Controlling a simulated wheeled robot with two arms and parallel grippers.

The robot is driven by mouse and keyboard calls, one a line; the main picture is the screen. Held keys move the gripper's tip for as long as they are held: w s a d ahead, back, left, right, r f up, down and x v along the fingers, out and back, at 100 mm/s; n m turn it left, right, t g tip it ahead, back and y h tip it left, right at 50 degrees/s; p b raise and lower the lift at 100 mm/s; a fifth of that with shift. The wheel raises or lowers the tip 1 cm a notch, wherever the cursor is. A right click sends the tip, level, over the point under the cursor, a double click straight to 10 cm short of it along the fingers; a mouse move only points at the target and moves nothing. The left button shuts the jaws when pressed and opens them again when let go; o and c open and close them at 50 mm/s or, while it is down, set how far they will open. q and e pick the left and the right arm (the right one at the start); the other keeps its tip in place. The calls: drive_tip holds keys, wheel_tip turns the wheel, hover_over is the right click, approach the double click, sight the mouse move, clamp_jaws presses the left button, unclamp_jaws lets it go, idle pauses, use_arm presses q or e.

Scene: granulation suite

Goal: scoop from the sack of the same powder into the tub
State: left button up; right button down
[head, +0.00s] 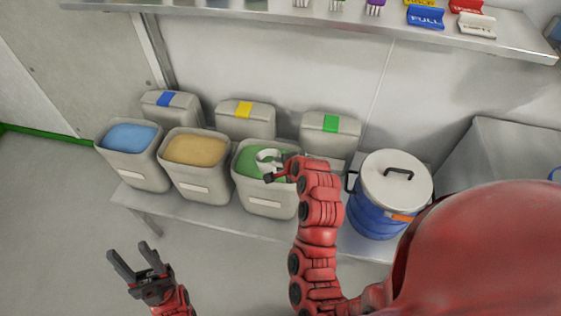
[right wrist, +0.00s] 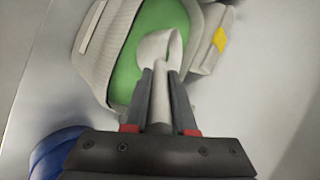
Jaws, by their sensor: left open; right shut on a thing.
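A grey sack (head: 262,204) of green powder (head: 250,161) stands open at the middle of the low bench; it also shows in the right wrist view (right wrist: 98,45). My right gripper (head: 281,174) is shut on the handle of a white scoop (head: 266,158), with its bowl at the green powder (right wrist: 124,78). I cannot tell whether the bowl touches the powder or holds any. A blue tub (head: 370,216) stands to the right, its pale lid (head: 396,178) on and an orange tag on its side. My left gripper (head: 133,262) is open and empty, low at the left front.
Sacks of tan powder (head: 196,151) and blue powder (head: 131,138) stand to the left. Grey containers with blue, yellow (head: 243,110) and green (head: 330,123) bands stand behind. A shelf (head: 300,12) with small coloured items runs above. The floor left of the bench is clear.

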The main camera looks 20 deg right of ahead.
sight(275, 171)
wheel_tip(275, 171, down, 2)
drive_tip(key=shift+f+b, duration=0.25)
drive_tip(key=shift+b, duration=0.1)
drive_tip(key=shift+w+f+b, duration=0.25)
drive_tip(key=shift+f+b, duration=0.65)
drive_tip(key=shift+f, duration=0.35)
drive_tip(key=shift+w, duration=0.25)
drive_tip(key=shift+r+p, duration=0.85)
drive_tip(key=shift+r, duration=0.85)
drive_tip(key=shift+t, duration=0.5)
drive_tip(key=shift+s+r+p, duration=0.2)
drive_tip(key=shift+r+p, duration=0.15)
drive_tip(key=shift+r, duration=1.25)
drive_tip(key=shift+s+r+p, duration=0.2)
drive_tip(key=shift+r+p, duration=0.15)
drive_tip(key=shift+r, duration=1.2)
drive_tip(key=shift+s+f+b, duration=0.1)
drive_tip(key=shift+s+b, duration=0.05)
drive_tip(key=shift+b, duration=0.4)
drive_tip(key=shift+s+r+t+b, duration=0.1)
drive_tip(key=shift+r+t+b, duration=0.1)
drive_tip(key=shift+t+b, duration=0.15)
drive_tip(key=shift+s+r+t+b, duration=0.15)
drive_tip(key=shift+r+t+b, duration=0.5)
drive_tip(key=shift+r, duration=0.05)
drive_tip(key=shift+s+r, duration=0.1)
drive_tip(key=shift+r, duration=0.15)
drive_tip(key=shift+d, duration=0.1)
